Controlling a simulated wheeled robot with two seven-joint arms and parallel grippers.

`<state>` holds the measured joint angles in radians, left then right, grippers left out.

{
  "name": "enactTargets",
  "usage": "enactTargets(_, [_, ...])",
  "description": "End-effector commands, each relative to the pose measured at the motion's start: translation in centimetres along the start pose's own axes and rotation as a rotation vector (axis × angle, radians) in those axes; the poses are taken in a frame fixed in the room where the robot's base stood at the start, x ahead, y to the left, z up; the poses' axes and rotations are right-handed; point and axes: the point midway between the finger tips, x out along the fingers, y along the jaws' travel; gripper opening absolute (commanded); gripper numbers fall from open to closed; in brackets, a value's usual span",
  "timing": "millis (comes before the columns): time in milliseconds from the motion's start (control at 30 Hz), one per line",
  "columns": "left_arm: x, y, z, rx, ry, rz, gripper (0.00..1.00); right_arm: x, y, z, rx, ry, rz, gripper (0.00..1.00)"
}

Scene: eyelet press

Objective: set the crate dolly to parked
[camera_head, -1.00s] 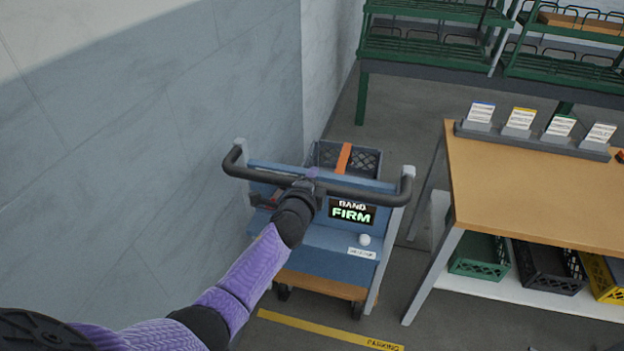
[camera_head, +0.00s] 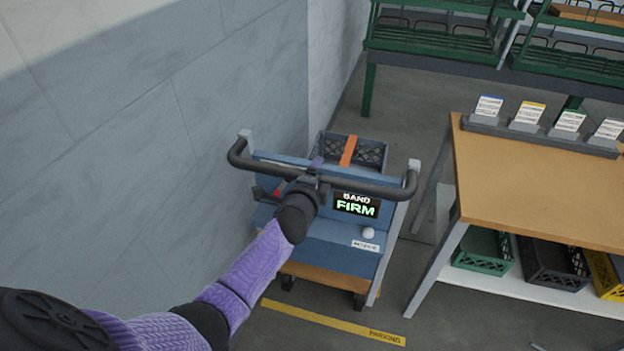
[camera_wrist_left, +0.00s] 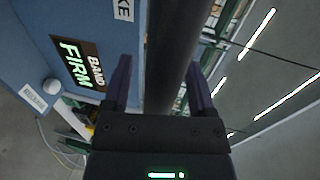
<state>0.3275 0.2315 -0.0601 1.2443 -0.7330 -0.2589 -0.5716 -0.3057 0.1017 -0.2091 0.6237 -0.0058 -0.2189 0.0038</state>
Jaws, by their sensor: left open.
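The crate dolly (camera_head: 335,240) is blue with a black push bar (camera_head: 375,190), and stands between the wall and the bench. Its display (camera_head: 356,205) reads BAND FIRM. A dark crate (camera_head: 372,154) with an orange band (camera_head: 348,151) sits at its far side. My left gripper (camera_head: 314,178) is at the middle of the bar. In the left wrist view its open fingers (camera_wrist_left: 160,82) lie on either side of the bar (camera_wrist_left: 170,45). A dark part with a red spot (camera_head: 278,193) shows left of my wrist, partly hidden. My right gripper is not in view.
A yellow floor line (camera_head: 330,321) marked PARKING lies on the near side of the dolly. A wooden-topped bench (camera_head: 540,190) with crates below stands close on the right. The grey wall (camera_head: 200,130) is close on the left. Green racks (camera_head: 440,45) stand behind.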

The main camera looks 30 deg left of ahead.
Motion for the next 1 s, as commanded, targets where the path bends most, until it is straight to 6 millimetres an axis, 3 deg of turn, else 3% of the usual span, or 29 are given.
enactTargets(200, [-5.1,-0.5,0.0,-0.001,0.001,0.0,0.73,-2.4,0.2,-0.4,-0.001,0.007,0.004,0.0])
enactTargets(400, [-8.2,-0.3,0.0,0.0,0.001,-0.001,0.73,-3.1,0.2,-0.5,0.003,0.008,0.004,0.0])
enactTargets(900, [-8.7,0.0,0.0,-0.003,0.001,0.003,0.73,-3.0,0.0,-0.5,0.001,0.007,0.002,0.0])
enactTargets(967, [-8.8,1.4,-0.1,-0.028,0.003,0.039,0.73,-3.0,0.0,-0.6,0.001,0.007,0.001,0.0])
enactTargets(1000, [-9.1,3.5,-0.2,-0.064,0.006,0.091,0.73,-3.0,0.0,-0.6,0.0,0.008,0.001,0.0])
